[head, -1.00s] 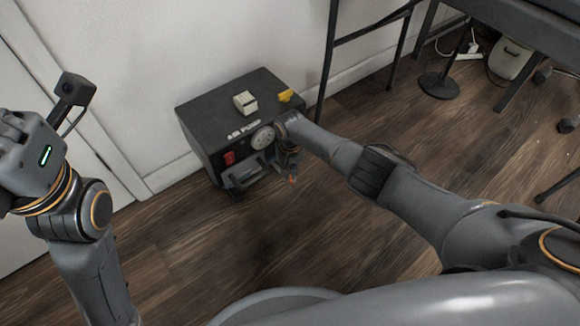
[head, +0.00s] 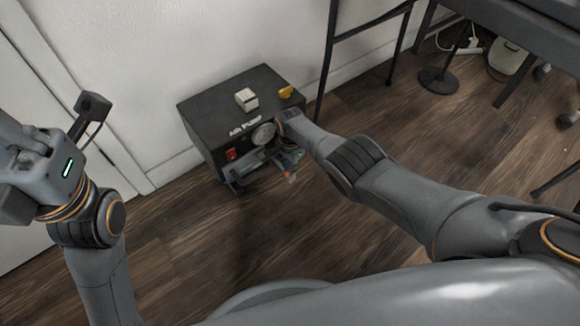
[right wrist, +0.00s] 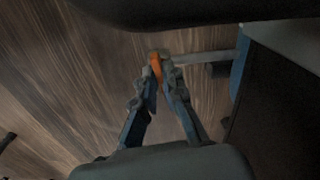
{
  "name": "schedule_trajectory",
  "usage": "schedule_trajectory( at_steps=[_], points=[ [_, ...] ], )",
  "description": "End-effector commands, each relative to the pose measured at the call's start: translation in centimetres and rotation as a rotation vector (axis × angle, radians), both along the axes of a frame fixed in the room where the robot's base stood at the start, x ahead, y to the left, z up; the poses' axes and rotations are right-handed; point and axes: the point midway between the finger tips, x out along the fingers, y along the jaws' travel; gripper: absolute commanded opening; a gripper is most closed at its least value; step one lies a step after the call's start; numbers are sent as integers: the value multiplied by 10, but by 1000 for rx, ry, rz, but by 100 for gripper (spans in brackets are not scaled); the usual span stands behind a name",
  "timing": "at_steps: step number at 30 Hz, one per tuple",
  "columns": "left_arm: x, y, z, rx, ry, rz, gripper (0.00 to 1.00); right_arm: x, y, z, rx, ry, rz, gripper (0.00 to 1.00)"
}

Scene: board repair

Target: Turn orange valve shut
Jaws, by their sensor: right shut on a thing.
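The orange valve handle (right wrist: 156,67) sits between the fingertips of my right gripper (right wrist: 161,78) in the right wrist view, and the gripper is shut on it. A grey pipe (right wrist: 205,57) runs from the valve to the box on the right of that view. In the head view my right gripper (head: 287,161) is at the front right of the black air pump box (head: 205,108), and the valve shows only as a small orange spot there. My left arm is at the left edge of the head view; its fingers cannot be made out.
The air pump has a round gauge (head: 263,134), a red switch (head: 231,154), and a white block (head: 246,99) and a yellow piece (head: 286,92) on top. It stands by the white wall. A dark table frame (head: 329,60) rises behind. The wooden floor in front is clear.

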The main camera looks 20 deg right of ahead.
Motion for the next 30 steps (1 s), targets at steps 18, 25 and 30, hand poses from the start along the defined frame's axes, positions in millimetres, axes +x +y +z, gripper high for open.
schedule_trajectory(
  at_steps=[18,25,30],
  points=[
    [3,-1,-3,8,13,1,0,1,-3,1,-5,-4,-185,0],
    [2,-1,-3,8,11,1,0,2,-3,1,-6,-4,-187,0],
    [2,-1,-2,6,11,1,0,2,-3,1,-6,-4,-186,26]
  ],
)
